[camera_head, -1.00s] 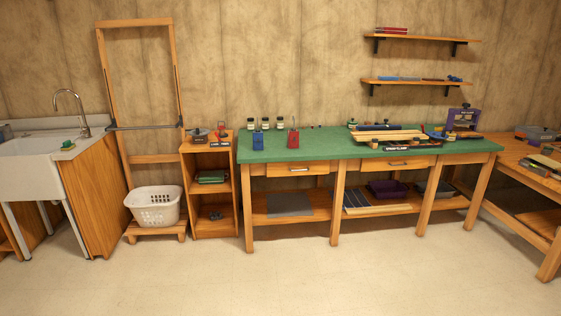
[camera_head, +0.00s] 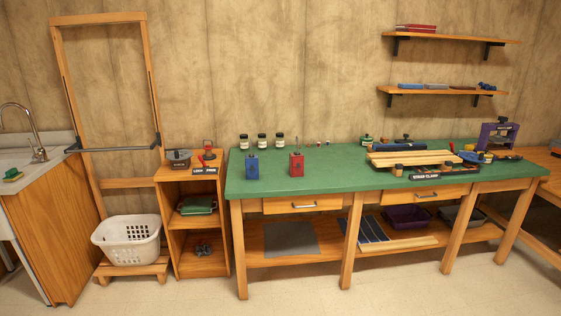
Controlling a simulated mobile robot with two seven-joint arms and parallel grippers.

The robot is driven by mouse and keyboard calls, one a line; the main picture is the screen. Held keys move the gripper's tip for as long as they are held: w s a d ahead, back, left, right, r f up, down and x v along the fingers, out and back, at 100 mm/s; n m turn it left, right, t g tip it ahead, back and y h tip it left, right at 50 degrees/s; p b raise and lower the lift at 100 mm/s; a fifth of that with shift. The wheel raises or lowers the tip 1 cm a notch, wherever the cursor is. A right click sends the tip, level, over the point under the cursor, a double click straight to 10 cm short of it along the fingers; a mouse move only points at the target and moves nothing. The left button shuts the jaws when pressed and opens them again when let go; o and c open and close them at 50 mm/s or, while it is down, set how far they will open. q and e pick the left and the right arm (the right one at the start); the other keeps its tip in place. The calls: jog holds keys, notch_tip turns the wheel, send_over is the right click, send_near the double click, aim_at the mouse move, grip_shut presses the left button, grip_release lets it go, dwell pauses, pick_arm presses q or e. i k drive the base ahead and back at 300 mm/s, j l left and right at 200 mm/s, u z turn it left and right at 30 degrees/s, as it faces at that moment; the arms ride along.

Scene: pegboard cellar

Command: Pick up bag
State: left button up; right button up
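I cannot pick out a bag with certainty. A dark green, soft-looking bundle (camera_head: 197,205) lies on the middle shelf of the small wooden cabinet (camera_head: 170,222), left of the workbench. Its shape is too small to tell whether it is a bag. A purple item (camera_head: 407,217), perhaps a bin or cloth, sits on the workbench's lower shelf at the right. Neither of my grippers shows in the view.
The green-topped workbench (camera_head: 330,178) carries a blue can (camera_head: 252,166), a red can (camera_head: 297,164), jars and clamped wood strips (camera_head: 410,159). A white basket (camera_head: 127,241) stands on a low stand. The sink cabinet (camera_head: 62,225) is at left. Floor in front is clear.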

aim_at(296, 159)
jog(key=i+l+u, duration=0.1)
jog(key=i, duration=1.3)
